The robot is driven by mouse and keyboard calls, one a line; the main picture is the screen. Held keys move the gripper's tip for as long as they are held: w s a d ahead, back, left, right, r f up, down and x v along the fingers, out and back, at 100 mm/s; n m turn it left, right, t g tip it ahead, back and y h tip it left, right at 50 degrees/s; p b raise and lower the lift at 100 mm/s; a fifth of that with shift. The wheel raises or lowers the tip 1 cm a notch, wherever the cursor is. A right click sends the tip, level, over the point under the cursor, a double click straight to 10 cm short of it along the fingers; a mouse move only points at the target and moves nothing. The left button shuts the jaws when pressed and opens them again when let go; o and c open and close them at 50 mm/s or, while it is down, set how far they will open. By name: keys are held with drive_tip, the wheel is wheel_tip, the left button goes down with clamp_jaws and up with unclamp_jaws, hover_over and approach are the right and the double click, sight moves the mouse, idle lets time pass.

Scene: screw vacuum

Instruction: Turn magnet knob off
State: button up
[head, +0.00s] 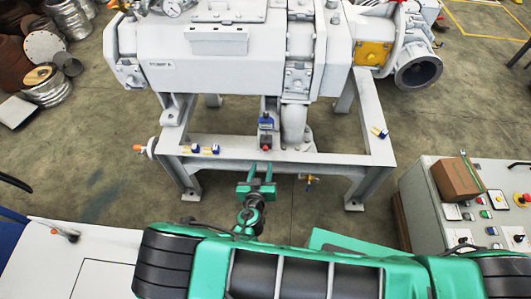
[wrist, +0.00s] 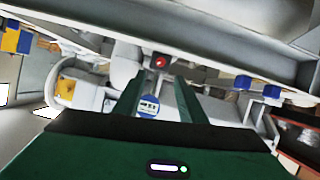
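A small red knob (head: 265,141) sits on a dark block at the front beam of the vacuum pump's grey frame (head: 240,156). A blue device (head: 266,121) stands just behind it. In the wrist view the red knob (wrist: 160,62) shows beyond the fingertips, roughly between them, and a round blue-and-white face (wrist: 148,106) shows between the fingers. My gripper (head: 260,170) is open and empty, in front of the beam and apart from the knob. Its two green fingers also frame the gap in the wrist view (wrist: 159,80). The knob's exact turn is too small to tell.
The large grey pump (head: 215,65) stands above the frame. Blue-and-yellow pieces (head: 195,149) sit on the beam left of the knob, and another (head: 380,133) is at the right. A control panel with a cardboard box (head: 456,179) stands at right.

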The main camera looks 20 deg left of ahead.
sight(265, 150)
drive_tip(key=x, duration=1)
drive_tip(key=shift+w+a+f, duration=0.1)
drive_tip(key=shift+w+f, duration=0.15)
drive_tip(key=shift+w, duration=0.05)
drive_tip(key=shift+c, duration=0.6)
clamp_jaws()
